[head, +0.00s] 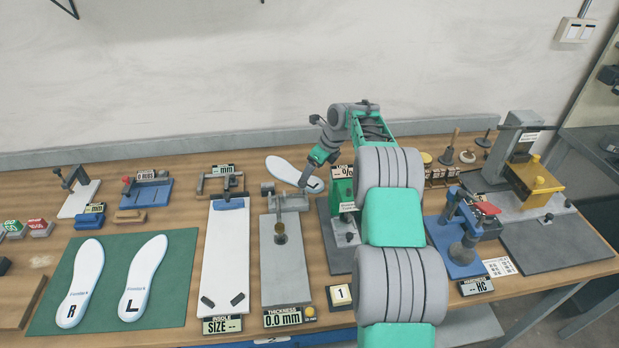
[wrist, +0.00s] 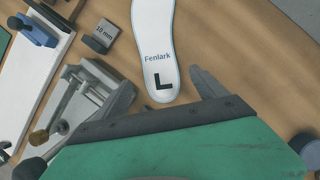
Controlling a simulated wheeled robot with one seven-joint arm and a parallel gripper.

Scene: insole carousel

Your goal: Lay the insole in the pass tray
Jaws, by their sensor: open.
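A white insole (head: 286,170) marked L and Fenlark lies at the back of the bench, behind the thickness gauge. It also shows in the wrist view (wrist: 155,40), heel towards me. My gripper (head: 306,184) is at its heel end. In the wrist view my gripper (wrist: 155,80) is open, with the fingers apart on either side of the heel; I cannot tell whether they touch it. Two more white insoles, R (head: 81,283) and L (head: 144,278), lie side by side on a green mat (head: 115,320). I cannot make out a pass tray.
The thickness gauge (head: 285,265) stands just in front of my gripper, with the size board (head: 224,265) to its left. A grey 10 mm block (wrist: 103,36) lies left of the insole. My arm hides part of the bench. A blue fixture (head: 462,250) stands right.

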